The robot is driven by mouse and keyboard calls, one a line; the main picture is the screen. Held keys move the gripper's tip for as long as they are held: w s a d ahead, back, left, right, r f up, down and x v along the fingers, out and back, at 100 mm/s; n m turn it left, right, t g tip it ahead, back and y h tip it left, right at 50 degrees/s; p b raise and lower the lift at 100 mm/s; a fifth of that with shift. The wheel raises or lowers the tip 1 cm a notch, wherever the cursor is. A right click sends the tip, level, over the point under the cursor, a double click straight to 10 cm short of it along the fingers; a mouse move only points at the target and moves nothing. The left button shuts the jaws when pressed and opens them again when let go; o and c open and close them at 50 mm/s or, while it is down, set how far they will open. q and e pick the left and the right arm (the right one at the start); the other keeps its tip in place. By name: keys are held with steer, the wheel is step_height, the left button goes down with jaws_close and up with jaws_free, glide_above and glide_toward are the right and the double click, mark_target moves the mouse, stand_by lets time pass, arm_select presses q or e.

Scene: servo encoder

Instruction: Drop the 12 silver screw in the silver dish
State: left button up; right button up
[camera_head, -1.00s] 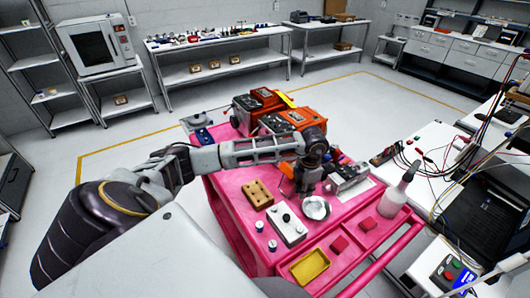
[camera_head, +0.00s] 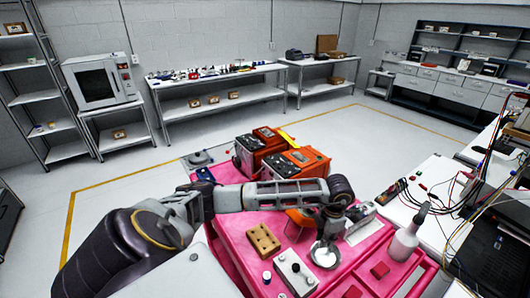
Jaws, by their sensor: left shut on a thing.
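The silver dish (camera_head: 325,259) sits on the pink cart (camera_head: 235,247), near its middle right. My left gripper (camera_head: 327,240) points down over the dish and hides its far edge. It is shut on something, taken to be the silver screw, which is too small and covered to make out. I cannot tell whether the fingertips touch the dish. My right gripper is not in view.
A tan block with holes (camera_head: 263,240) and a white block with knobs (camera_head: 296,272) stand left of the dish. A white bottle (camera_head: 406,240) and a red block (camera_head: 380,270) are to its right. Orange batteries (camera_head: 297,163) stand behind my arm.

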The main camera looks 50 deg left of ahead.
arm_select(q)
steer(key=shift+f+b, duration=1)
steer(key=shift+f, duration=0.9)
steer(key=shift+f+b, duration=0.4)
steer(key=shift+f, duration=0.7)
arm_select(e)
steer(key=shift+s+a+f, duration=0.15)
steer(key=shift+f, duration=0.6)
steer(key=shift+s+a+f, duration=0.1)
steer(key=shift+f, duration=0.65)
arm_select(q)
steer(key=o, duration=0.9)
steer(key=shift+c, duration=0.2)
steer(key=shift+o, duration=0.2)
steer(key=shift+r, duration=0.9)
step_height(320, 180, up, 10)
steer(key=shift+r, duration=0.1)
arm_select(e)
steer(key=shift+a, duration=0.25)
